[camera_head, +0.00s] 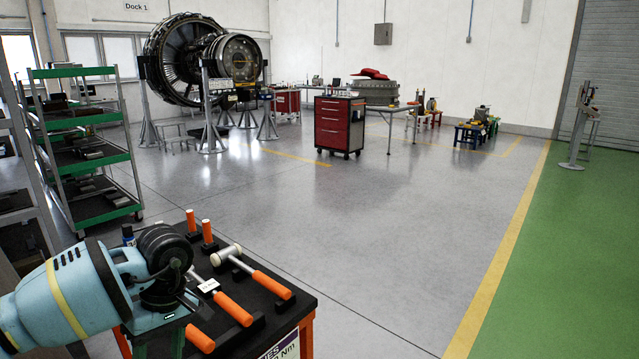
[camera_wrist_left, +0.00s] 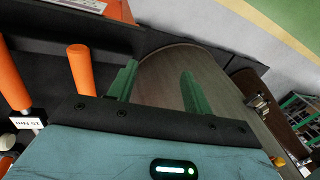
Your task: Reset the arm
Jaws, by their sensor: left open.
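My left arm (camera_head: 70,295) is light blue with a yellow band and a dark wrist joint. It comes in from the lower left, over the near end of a black-topped tool cart (camera_head: 262,315). In the left wrist view my left gripper (camera_wrist_left: 159,70) has two green fingers spread apart with nothing between them. A rounded grey-brown surface lies behind the fingers. My right arm and gripper are not in view.
Orange-handled tools, including a white-headed hammer (camera_head: 228,255), lie on the cart beside my arm. A green-shelved rack (camera_head: 90,160) stands at left. A turbofan engine (camera_head: 200,60) and red tool cabinet (camera_head: 339,127) stand farther back. The floor at centre right is clear.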

